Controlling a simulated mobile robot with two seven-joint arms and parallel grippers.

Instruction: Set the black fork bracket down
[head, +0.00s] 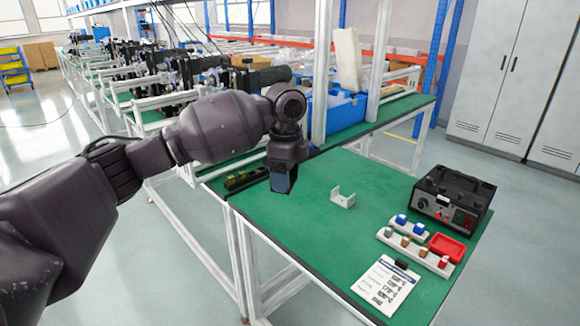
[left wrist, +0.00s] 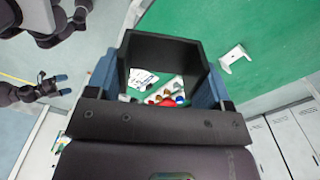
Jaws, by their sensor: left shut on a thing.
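My left gripper (head: 283,182) is above the near-left part of the green table in the head view, pointing down. In the left wrist view its blue fingers are shut on the black fork bracket (left wrist: 162,45), a dark U-shaped piece held between them. The table shows through its opening. In the head view the bracket is hard to tell from the dark hand. A white U-shaped bracket (head: 343,197) lies on the table to the right of the gripper. My right gripper (left wrist: 64,85) shows small at the left of the left wrist view, its blue fingertips apart and empty.
A black control box (head: 452,198), a red tray (head: 447,248), pale blocks with coloured pieces and a printed card (head: 386,286) stand on the right of the table. A dark holder (head: 240,181) is at its left edge. Green surface around the white bracket is clear.

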